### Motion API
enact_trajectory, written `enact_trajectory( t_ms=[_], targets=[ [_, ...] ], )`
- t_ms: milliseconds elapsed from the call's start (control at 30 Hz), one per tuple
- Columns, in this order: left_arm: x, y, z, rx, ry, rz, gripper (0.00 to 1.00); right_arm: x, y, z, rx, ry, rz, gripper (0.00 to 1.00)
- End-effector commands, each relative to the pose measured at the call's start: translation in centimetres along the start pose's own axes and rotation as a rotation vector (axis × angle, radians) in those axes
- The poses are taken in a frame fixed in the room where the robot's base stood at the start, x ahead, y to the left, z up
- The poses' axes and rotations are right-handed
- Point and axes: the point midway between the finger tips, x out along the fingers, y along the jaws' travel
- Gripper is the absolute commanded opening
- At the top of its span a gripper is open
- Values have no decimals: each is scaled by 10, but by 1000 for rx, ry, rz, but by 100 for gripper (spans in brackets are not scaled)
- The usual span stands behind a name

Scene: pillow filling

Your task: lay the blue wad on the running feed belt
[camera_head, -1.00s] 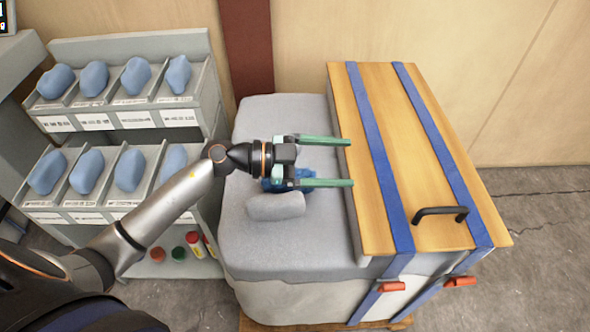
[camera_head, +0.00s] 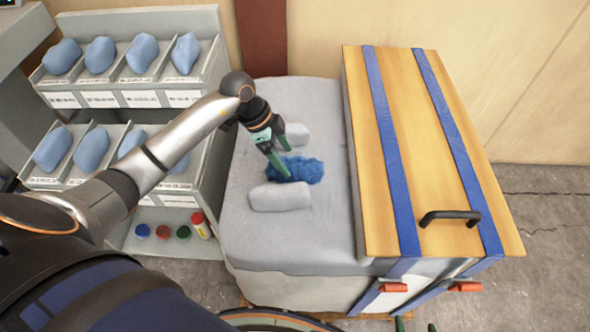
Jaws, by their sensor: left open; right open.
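The fuzzy blue wad (camera_head: 303,171) lies on a grey cloth-like top (camera_head: 250,225), between two grey rolls (camera_head: 280,197) (camera_head: 297,134). My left gripper (camera_head: 286,164) is open and points down at the left end of the wad. One green finger overlaps the wad in the picture; I cannot tell whether it touches. Two green tips at the bottom edge look like the fingers of my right gripper (camera_head: 416,325), set apart and empty. The rest of that gripper is out of frame. I cannot make out a running feed belt.
A wooden lid (camera_head: 400,150) with blue straps and a black handle (camera_head: 450,216) stands right of the grey top. A rack (camera_head: 125,98) of pale blue lumps stands at left, with small coloured items (camera_head: 163,232) below. The front of the grey top is clear.

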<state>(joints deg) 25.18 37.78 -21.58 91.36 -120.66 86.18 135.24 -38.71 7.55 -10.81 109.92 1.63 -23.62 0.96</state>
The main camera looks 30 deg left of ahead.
Motion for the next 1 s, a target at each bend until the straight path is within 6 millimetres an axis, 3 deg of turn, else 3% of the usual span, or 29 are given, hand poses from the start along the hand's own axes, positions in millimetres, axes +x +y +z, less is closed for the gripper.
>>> enact_trajectory(
  t_ms=[167,433,733,1000],
  targets=[
    [14,1,-2,1,1,3,85,0,-2,-1,0,3,-3,81],
    [53,0,-5,1,1,3,85,2,-4,-2,0,9,-8,81],
    [58,0,-5,2,1,1,85,3,-5,-6,-1,16,-12,81],
    [58,0,-5,2,1,1,56,3,-5,-6,-2,15,-12,81]
  ],
)
